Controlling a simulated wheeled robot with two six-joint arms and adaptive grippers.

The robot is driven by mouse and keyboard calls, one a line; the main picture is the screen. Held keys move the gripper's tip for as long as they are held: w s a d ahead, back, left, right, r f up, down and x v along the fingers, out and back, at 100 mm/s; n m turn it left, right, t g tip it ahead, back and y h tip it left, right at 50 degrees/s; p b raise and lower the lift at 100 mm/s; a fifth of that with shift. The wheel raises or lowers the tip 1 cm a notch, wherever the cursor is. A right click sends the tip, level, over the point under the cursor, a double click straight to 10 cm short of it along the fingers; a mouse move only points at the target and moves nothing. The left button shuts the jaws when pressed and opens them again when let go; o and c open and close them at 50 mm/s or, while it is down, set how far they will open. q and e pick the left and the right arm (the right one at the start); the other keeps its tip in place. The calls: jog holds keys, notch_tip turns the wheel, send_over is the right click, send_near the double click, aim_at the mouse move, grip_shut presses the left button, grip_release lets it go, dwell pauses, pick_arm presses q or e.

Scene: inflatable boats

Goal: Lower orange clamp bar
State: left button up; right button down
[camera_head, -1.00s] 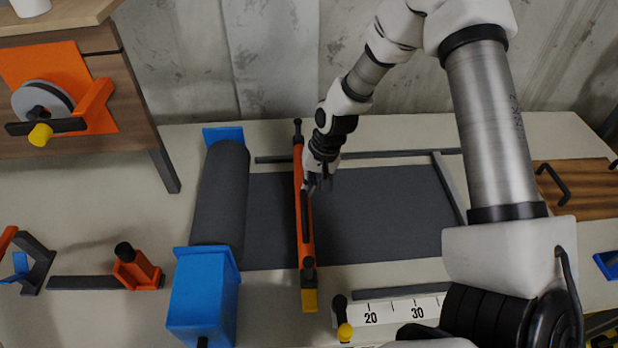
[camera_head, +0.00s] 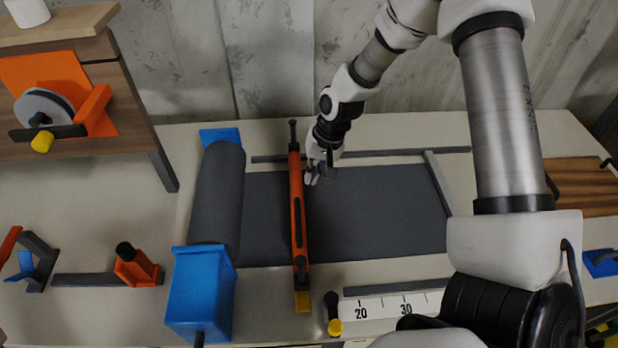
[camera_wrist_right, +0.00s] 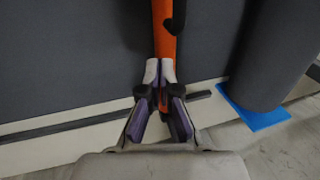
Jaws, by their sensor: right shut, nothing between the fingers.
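The orange clamp bar (camera_head: 297,205) lies lengthwise across the dark grey sheet (camera_head: 380,215), with a black slot and a yellow near end. I cannot tell how high it sits above the sheet. My right gripper (camera_head: 314,178) is shut and empty, just right of the bar's far half. In the right wrist view, its closed white fingertips (camera_wrist_right: 159,72) are at the orange bar (camera_wrist_right: 163,40) and overlap part of it. Whether they touch it is unclear. My left gripper is not in view.
A dark roller (camera_head: 218,195) and a blue block (camera_head: 200,292) stand left of the bar. A ruler (camera_head: 390,306) and a yellow-tipped knob (camera_head: 334,318) are near the front. The sheet's right part is clear.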

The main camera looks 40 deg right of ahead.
jog(key=w+v, duration=0.1)
jog(key=v, duration=0.5)
jog(key=shift+s+r, duration=0.2)
jog(key=shift+s, duration=0.25)
jog(key=shift+w, duration=0.1)
